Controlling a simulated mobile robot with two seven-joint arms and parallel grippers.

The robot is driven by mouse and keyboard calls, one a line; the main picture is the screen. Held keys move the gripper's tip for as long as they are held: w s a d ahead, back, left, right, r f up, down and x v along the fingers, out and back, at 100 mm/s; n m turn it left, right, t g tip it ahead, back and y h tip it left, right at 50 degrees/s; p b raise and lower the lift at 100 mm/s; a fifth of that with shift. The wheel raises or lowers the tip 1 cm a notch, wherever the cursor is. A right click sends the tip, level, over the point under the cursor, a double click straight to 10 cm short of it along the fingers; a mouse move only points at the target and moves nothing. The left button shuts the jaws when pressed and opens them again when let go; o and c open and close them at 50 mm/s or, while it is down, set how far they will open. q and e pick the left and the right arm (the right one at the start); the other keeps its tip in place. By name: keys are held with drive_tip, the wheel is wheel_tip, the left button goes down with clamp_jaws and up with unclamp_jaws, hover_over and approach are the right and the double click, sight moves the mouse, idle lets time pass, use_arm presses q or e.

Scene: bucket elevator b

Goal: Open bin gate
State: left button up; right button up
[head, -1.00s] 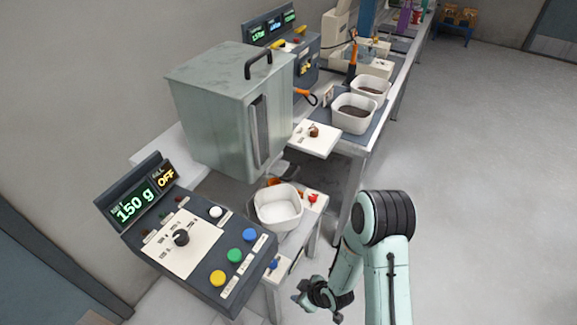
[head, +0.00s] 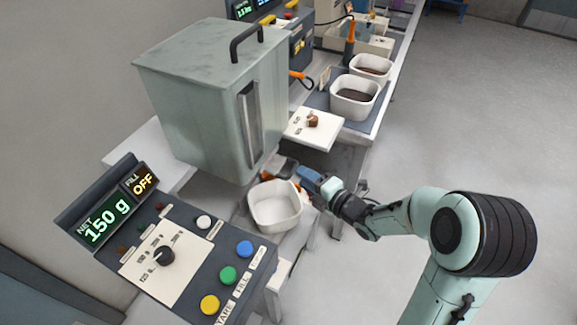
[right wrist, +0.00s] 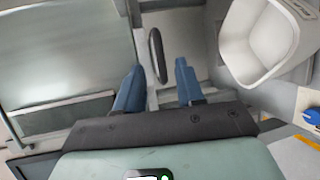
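The grey-green metal bin (head: 190,110) stands at the left centre, with a black handle (head: 246,42) on its lid. Under its front edge a dark gate part (head: 284,167) shows partly. In the right wrist view a dark upright handle (right wrist: 157,55) stands just beyond and between my blue fingertips; I take it for the gate handle. My right gripper (head: 306,178) is beside the bin's lower front, above the right edge of the white tub. Its fingers are apart with a gap around the handle's line; they do not visibly grip it. My left gripper is not in view.
A white tub (head: 273,212) sits below the bin's front; it also shows in the right wrist view (right wrist: 262,45). A control panel (head: 165,262) reads 150 g, with FILL OFF. Two tubs of dark material (head: 354,98) stand on the bench behind. Open floor lies to the right.

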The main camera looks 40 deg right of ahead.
drive_tip(key=x, duration=0.7)
drive_tip(key=shift+w, duration=0.35)
drive_tip(key=shift+f, duration=0.15)
